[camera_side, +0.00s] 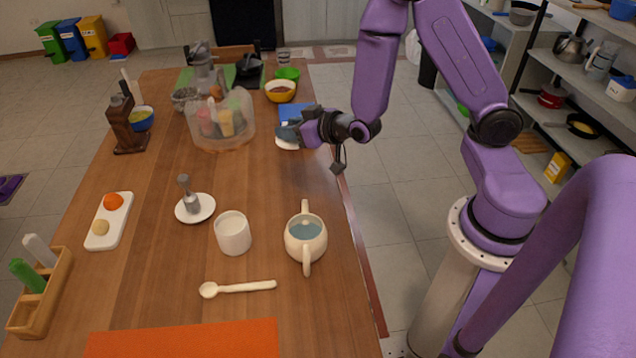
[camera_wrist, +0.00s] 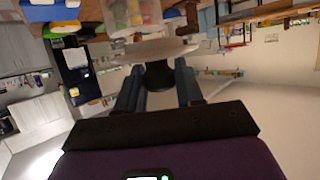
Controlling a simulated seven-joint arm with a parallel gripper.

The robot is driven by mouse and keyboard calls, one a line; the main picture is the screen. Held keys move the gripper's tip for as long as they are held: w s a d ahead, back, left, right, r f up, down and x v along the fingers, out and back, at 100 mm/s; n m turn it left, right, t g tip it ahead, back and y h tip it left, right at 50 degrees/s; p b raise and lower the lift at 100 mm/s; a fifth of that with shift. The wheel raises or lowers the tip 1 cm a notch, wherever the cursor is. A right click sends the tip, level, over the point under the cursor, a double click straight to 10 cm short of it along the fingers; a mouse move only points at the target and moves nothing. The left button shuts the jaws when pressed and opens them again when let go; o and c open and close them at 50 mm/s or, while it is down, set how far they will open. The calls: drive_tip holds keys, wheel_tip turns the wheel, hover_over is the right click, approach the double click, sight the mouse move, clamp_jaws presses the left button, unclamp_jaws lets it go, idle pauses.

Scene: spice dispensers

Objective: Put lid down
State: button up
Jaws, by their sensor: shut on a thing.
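The lid (camera_wrist: 152,49) shows as a pale disc beyond the fingertips; in the side view only part of the white lid (camera_side: 286,144) shows below the fingers. I cannot tell whether the lid touches the table. A clear container (camera_side: 238,139) with colourful items inside stands to the left of my gripper.
A two-handled pot (camera_side: 305,250), a white cup (camera_side: 233,237) and a spoon (camera_side: 240,288) are nearer the camera. Bare table (camera_side: 250,175) lies in front of the clear container.

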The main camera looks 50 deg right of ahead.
drive_tip(key=shift+d, duration=0.3)
drive_tip(key=a+f+n+y, duration=0.2)
drive_tip(key=a+f+y, duration=0.1)
drive_tip(key=a, duration=1)
drive_tip(key=a+f+n+y, duration=0.2)
drive_tip(key=a+f, duration=0.1)
drive_tip(key=a, duration=1)
drive_tip(key=shift+g, duration=0.4)
drive_tip(key=w+a+f, duration=0.2)
drive_tip(key=w+f, duration=0.1)
drive_tip(key=w, duration=0.1)
drive_tip(key=w+a+f, duration=0.2)
drive_tip(key=w+f, duration=0.1)
drive_tip(key=w, duration=0.1)
drive_tip(key=w+a+f, duration=0.3)
drive_tip(key=w+f, duration=0.1)
drive_tip(key=shift+w, duration=0.2)
drive_tip(key=shift+w+a+f, duration=0.1)
drive_tip(key=shift+f, duration=0.75)
drive_tip(key=shift+w+a+f, duration=0.1)
drive_tip(key=shift+f, duration=0.75)
